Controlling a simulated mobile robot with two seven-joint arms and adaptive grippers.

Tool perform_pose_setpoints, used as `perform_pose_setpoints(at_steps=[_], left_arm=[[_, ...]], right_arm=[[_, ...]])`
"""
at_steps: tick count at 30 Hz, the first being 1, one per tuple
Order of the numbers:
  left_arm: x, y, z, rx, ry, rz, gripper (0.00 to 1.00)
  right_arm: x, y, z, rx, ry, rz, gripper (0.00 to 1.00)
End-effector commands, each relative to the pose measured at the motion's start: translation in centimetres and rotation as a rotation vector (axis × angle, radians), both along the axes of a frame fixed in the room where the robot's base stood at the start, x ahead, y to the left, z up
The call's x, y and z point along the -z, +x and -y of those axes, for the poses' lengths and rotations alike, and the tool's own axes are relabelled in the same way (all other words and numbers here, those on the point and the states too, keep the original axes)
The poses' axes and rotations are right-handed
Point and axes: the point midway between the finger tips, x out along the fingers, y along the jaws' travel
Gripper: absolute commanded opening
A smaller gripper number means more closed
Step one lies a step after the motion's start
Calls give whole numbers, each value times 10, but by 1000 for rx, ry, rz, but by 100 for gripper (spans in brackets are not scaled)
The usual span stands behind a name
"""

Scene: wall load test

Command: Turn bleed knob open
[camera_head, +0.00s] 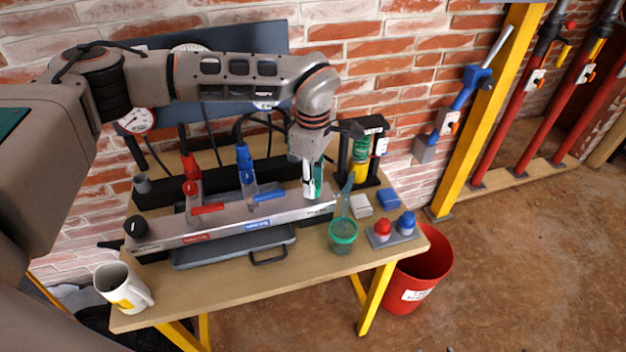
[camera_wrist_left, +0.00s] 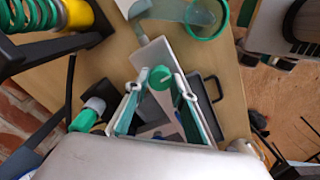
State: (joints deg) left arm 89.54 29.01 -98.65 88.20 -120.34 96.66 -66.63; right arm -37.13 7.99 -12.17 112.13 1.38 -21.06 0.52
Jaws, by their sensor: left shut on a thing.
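A grey manifold bar (camera_head: 225,225) lies along the workbench, with a red lever (camera_head: 208,209), a blue lever (camera_head: 268,196) and a black knob (camera_head: 136,226) at its left end. My left gripper (camera_head: 313,190) points down over the bar's right end. In the left wrist view, a round green knob (camera_wrist_left: 160,78) with a pale pointer line sits between the two fingertips of this gripper (camera_wrist_left: 157,84). The gripper is shut on that green bleed knob. In the head view the knob is mostly hidden by the fingers. My right gripper is not in view.
A green cup (camera_head: 343,236) stands close to the bar's right end. A coil-spring stand (camera_head: 378,150) is behind it. Red and blue caps (camera_head: 383,228) sit at the right. A white mug (camera_head: 122,287) stands front left; a red bucket (camera_head: 425,262) is below right.

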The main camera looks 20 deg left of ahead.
Motion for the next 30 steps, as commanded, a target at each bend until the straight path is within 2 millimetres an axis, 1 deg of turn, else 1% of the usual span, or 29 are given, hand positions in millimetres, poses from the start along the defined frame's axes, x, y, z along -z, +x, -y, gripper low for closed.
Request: perform_pose_setpoints(at_steps=[5,15,24,30], left_arm=[[-2,0,0,-117,0,0,3],[-1,0,0,-433,0,-1,3],[0,0,1,-717,-1,-1,3],[0,0,0,-906,-1,0,3]], right_arm=[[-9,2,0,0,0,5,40],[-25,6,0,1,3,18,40],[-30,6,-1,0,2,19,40],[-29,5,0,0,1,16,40]])
